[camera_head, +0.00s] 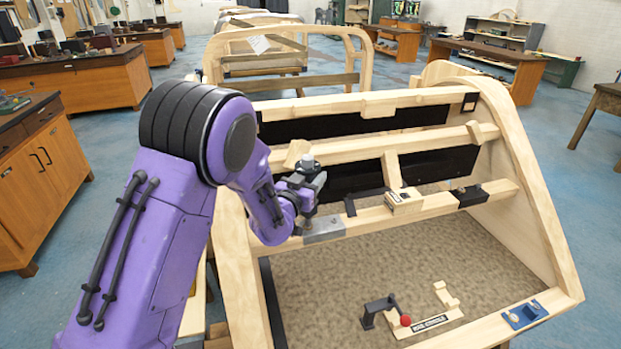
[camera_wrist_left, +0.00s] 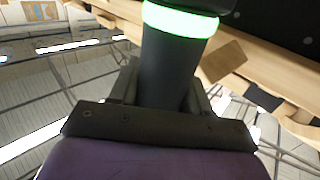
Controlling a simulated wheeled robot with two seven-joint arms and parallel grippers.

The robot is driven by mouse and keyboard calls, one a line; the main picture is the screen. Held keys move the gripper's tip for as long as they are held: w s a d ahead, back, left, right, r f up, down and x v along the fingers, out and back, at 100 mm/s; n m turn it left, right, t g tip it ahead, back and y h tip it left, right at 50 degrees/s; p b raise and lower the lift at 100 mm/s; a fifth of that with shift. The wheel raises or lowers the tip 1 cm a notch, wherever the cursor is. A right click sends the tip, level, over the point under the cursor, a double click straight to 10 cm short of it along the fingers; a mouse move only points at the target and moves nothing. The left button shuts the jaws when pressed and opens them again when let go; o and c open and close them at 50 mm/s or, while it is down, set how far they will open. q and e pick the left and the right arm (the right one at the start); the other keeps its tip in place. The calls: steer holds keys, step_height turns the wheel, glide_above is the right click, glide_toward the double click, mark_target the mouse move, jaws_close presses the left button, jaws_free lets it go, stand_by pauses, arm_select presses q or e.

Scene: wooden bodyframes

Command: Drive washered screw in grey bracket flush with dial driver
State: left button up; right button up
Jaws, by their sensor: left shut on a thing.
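My left gripper (camera_head: 305,188) is shut on the dial driver (camera_head: 307,163), whose grey knob sticks up above the fingers. In the left wrist view the dark cylindrical driver body (camera_wrist_left: 166,75) stands between the fingers, with a lit green ring (camera_wrist_left: 181,20) around it. The driver looks roughly upright in the head view, its lower end over or just beside the grey bracket (camera_head: 324,229). The bracket lies on the wooden cross rail. The washered screw cannot be made out, and I cannot tell whether the driver touches it. My right gripper is not in view.
A blue bracket (camera_head: 524,314) sits on the front right rail.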

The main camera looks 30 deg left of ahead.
mark_target(310, 155)
arm_select(q)
steer(key=shift+f, duration=0.1)
stand_by(0.4)
steer(key=shift+w+r+p, duration=0.15)
steer(key=shift+r+p, duration=0.6)
step_height(310, 155, up, 2)
steer(key=shift+p, duration=0.65)
steer(key=shift+r+p, duration=1.5)
steer(key=shift+r, duration=0.35)
steer(key=shift+f, duration=0.1)
